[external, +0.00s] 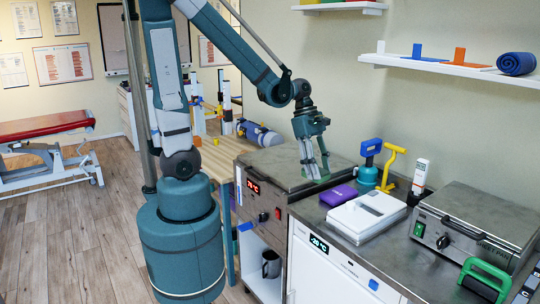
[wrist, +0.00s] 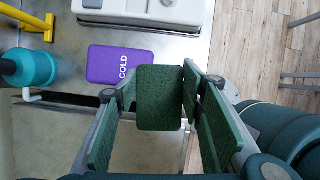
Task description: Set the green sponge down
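The green sponge (wrist: 160,97) is a flat, dark green block between the tips of my gripper (wrist: 158,90) in the wrist view. The right finger meets its right edge and the left fingertip is at its left edge, so my gripper looks shut on it. In the external view, my gripper (external: 314,170) points down at the steel top (external: 275,168) of the unit with the red display. A bit of green shows at the fingertips there, low over the front right part of that top. I cannot tell whether the sponge touches the surface.
A purple cold pack (external: 338,195) lies just right of my gripper, with a white device (external: 366,216) beyond it. A teal bottle (external: 369,176), a yellow stand (external: 391,168) and a steel heater (external: 465,228) stand farther right. The unit's top behind my gripper looks clear.

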